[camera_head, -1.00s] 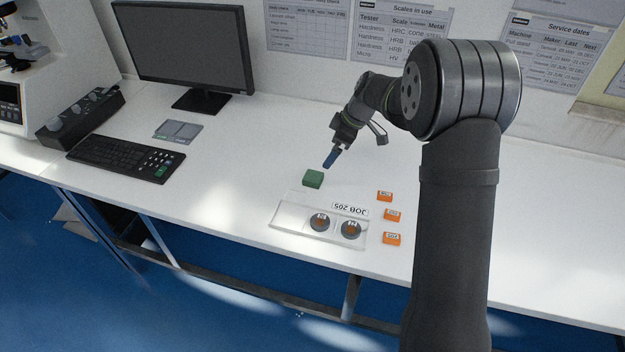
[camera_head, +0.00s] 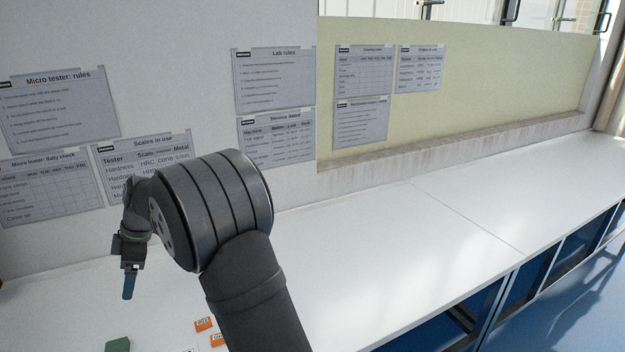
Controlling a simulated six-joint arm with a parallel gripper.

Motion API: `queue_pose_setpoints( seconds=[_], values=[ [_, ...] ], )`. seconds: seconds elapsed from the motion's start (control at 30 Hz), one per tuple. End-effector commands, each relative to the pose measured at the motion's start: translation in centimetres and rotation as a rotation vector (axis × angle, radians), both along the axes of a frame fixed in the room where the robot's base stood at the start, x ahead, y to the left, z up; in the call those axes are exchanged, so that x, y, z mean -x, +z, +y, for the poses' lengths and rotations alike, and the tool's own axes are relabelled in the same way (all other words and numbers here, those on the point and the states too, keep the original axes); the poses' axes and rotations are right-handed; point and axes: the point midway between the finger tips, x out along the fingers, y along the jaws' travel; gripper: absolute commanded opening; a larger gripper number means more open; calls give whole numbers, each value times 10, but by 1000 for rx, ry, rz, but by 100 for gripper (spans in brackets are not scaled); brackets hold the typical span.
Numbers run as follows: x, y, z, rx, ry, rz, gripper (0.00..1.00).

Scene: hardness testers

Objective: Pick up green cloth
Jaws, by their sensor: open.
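The green cloth (camera_head: 118,345) is a small folded block on the white bench, cut off by the bottom edge of the picture at the lower left. My gripper (camera_head: 128,288) is in the air above and slightly right of it in the picture, apart from it, pointing down. Its blue fingers are seen edge-on and overlap. It is open, with nothing seen between the fingers.
Orange boxes (camera_head: 203,324) lie on the bench to the right of the cloth, partly cut off or hidden by my arm. The long white bench (camera_head: 400,245) at right is clear. Walls with paper notices (camera_head: 60,105) stand behind.

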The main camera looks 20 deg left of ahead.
Motion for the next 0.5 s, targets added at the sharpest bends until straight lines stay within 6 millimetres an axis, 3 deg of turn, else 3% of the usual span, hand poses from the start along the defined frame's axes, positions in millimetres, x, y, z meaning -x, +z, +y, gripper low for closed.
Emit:
queue_pose_setpoints(
  seconds=[0.33, 0.5],
  values=[
    [1, -1, 1, 8, -13, 1, 76],
    [10, -7, 5, 75, -147, 8, 76]
  ],
)
